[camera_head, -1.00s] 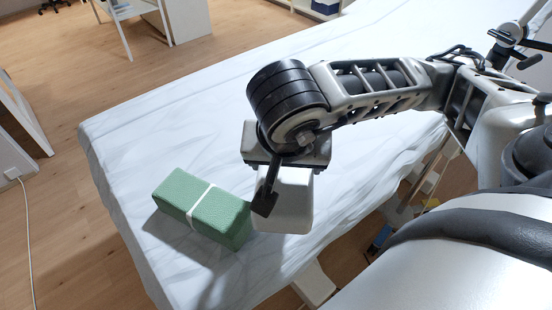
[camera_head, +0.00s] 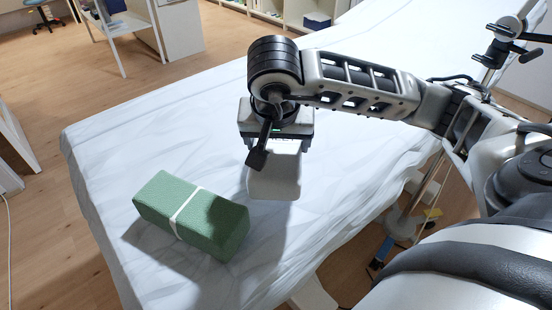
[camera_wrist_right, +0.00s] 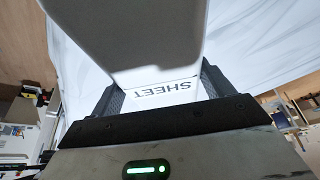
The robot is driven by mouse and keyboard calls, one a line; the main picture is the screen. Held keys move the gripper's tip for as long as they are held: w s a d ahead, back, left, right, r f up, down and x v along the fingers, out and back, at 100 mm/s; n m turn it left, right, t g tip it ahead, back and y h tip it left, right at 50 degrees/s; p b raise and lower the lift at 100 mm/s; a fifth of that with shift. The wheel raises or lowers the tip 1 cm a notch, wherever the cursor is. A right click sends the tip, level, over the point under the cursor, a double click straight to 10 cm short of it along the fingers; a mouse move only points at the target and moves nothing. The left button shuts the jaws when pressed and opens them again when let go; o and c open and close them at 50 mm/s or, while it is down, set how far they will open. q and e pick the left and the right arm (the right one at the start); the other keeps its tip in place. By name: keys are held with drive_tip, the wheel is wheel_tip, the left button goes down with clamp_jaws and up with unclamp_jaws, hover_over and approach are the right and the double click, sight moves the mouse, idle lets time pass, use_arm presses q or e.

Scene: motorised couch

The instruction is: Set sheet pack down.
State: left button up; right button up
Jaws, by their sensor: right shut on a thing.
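The sheet pack (camera_head: 275,182) is a white block hanging below my right gripper (camera_head: 277,150) in the head view, over the couch. In the right wrist view the sheet pack (camera_wrist_right: 150,40) shows a label reading "SHEET" and sits between the two dark fingers of the right gripper (camera_wrist_right: 165,92). The right gripper is shut on it. I cannot tell whether its lower end touches the couch (camera_head: 330,60), which has a white cover. My left gripper is not in view.
A green block (camera_head: 205,215) with a white band lies on the couch, left of and nearer than the sheet pack. The couch top behind and right of the pack is clear. A desk (camera_head: 180,35) and shelves (camera_head: 275,15) stand beyond the couch.

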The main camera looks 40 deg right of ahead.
sight(276, 144)
drive_tip(key=w+f, duration=0.1)
drive_tip(key=w+d+f, duration=0.1)
drive_tip(key=f, duration=0.1)
drive_tip(key=shift+w+d+f, duration=0.1)
drive_tip(key=shift+w+d, duration=0.05)
drive_tip(key=shift+d, duration=0.05)
wheel_tip(276, 144, down, 3)
drive_tip(key=shift+w+d+f, duration=0.1)
drive_tip(key=shift+w, duration=0.05)
drive_tip(key=shift+f, duration=0.1)
drive_tip(key=shift+f, duration=0.1)
